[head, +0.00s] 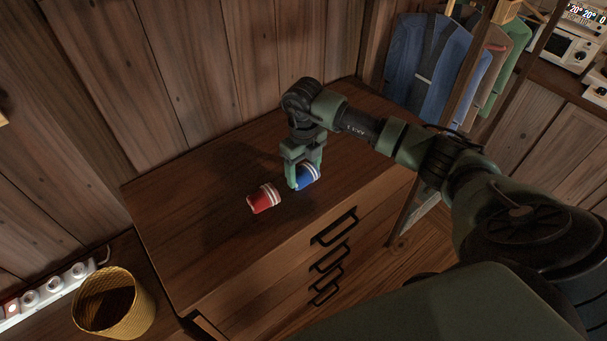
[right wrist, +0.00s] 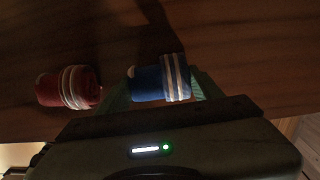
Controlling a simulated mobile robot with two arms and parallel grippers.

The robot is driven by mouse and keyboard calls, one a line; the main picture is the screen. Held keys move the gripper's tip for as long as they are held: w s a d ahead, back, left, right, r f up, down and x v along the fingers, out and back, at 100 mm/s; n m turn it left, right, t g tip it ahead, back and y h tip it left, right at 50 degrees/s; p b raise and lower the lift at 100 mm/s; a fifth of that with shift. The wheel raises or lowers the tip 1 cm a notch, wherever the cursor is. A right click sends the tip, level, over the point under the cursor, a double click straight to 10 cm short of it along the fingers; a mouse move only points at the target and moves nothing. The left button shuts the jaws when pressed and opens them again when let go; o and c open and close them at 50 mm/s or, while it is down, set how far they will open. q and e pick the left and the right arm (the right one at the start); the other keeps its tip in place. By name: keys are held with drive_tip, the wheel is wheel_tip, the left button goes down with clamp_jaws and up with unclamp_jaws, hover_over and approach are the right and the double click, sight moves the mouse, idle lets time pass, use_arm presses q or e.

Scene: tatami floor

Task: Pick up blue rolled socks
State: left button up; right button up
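The blue rolled socks (head: 308,177) have white stripes at one end and lie on top of the wooden dresser (head: 190,228). My right gripper (head: 305,174) reaches down over them, with its green fingers on either side of the roll. In the right wrist view, the blue socks (right wrist: 150,83) lie between the two fingers, close to both. The fingers look spread; whether they touch the socks is hard to tell. My left gripper is not in view.
Red rolled socks (head: 263,199) with white stripes lie just left of the blue ones. A wooden wall stands behind the dresser. A yellow wastebasket (head: 128,312) and a power strip (head: 45,292) are at lower left. Clothes (head: 425,65) hang at upper right.

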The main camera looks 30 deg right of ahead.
drive_tip(key=c, duration=0.5)
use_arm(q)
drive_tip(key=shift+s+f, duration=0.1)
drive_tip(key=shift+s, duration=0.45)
use_arm(e)
drive_tip(key=shift+r, duration=0.15)
